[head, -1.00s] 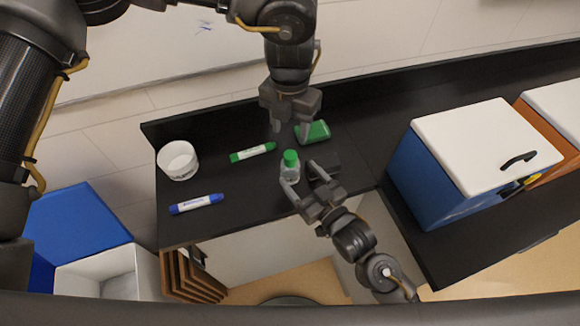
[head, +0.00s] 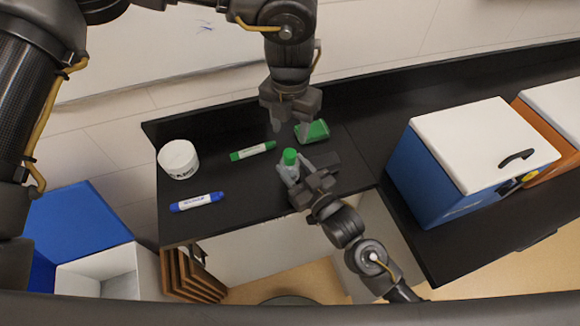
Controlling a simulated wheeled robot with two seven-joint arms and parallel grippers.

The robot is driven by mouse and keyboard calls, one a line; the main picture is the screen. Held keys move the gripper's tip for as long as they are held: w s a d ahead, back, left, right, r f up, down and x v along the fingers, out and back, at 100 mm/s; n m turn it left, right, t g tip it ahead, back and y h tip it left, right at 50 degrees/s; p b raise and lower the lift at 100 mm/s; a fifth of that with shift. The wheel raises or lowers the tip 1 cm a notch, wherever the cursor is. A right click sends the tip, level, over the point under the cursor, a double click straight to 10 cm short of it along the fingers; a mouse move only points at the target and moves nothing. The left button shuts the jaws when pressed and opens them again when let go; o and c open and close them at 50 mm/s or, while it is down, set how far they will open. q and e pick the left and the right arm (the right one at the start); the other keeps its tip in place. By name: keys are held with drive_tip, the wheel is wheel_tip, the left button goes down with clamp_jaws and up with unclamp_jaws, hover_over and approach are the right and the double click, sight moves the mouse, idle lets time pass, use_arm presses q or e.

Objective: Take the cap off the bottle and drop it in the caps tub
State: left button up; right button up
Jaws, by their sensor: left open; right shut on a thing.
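The small clear bottle (head: 289,171) stands on the black bench with its green cap (head: 289,156) on top. My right gripper (head: 292,178) is shut on the bottle's body from the front right. My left gripper (head: 291,127) is open and empty, behind and above the cap, with its fingers pointing down. The caps tub (head: 178,160) is a white round container at the left of the bench. Its dark lettering is too small to read.
A green eraser-like block (head: 313,132) lies behind the bottle, close to my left gripper. A dark block (head: 327,161) lies to its right. A blue box with white lid (head: 470,155) stands farther right.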

sight(290, 153)
clamp_jaws()
use_arm(q)
drive_tip(key=m, duration=0.5)
use_arm(e)
drive_tip(key=shift+f, duration=0.1)
use_arm(q)
drive_tip(key=m, duration=1.7)
drive_tip(key=shift+m, duration=0.3)
drive_tip(key=shift+f, duration=4)
